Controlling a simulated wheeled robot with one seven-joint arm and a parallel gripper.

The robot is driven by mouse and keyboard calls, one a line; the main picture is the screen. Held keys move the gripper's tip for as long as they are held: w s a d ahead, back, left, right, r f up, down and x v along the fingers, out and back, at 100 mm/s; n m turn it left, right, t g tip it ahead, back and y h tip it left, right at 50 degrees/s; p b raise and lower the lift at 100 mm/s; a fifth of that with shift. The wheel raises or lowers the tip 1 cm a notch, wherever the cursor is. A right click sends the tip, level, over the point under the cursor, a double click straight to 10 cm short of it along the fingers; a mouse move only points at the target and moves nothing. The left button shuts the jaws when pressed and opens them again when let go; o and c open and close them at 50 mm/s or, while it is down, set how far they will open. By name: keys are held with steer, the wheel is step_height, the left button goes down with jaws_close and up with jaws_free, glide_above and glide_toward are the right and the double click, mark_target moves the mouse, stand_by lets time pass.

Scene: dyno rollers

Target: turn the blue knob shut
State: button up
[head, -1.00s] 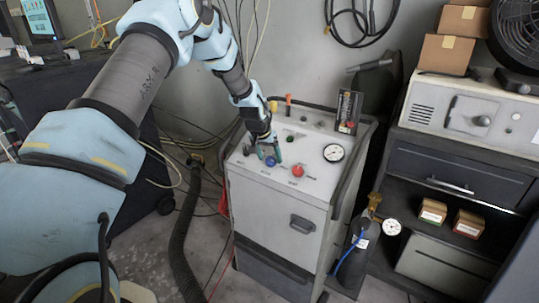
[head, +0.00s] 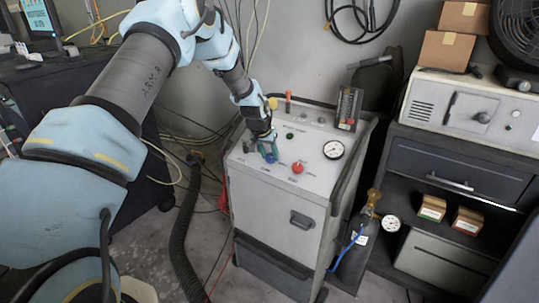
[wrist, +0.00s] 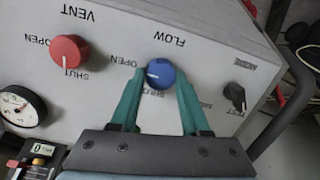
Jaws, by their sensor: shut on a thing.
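The blue knob (wrist: 160,74) sits on the grey top panel of the cabinet, under the FLOW label. Its white mark points to the left in the wrist view, toward the OPEN label. My gripper (wrist: 161,76) is shut on the blue knob, with one teal finger on each side of it. A label below the knob is partly hidden by a finger. In the head view, my gripper (head: 269,152) reaches down to the panel's front left, and the blue knob (head: 270,159) shows only in part between the fingers.
A red knob (wrist: 69,52) labelled VENT and a round gauge (wrist: 20,107) are beside the blue knob. A black knob (wrist: 235,97) is on its other side. A dark handheld box (head: 348,108) stands at the panel's back right. A black hose (head: 186,220) runs along the floor.

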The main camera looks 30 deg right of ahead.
jaws_close()
steer(key=shift+f+b, duration=0.1)
steer(key=shift+b, duration=0.2)
steer(key=n+b, duration=0.2)
steer(key=n, duration=0.1)
steer(key=n+b, duration=0.2)
steer(key=n, duration=0.3)
steer(key=shift+w+a+g+b, duration=0.1)
steer(key=shift+g+b, duration=0.2)
steer(key=shift+b, duration=0.05)
steer(key=n+h+b, duration=0.1)
steer(key=n, duration=0.3)
steer(key=shift+a+n, duration=0.1)
steer(key=shift+n, duration=0.3)
steer(key=n, duration=0.4)
steer(key=shift+a+n, duration=0.1)
steer(key=shift+n, duration=0.2)
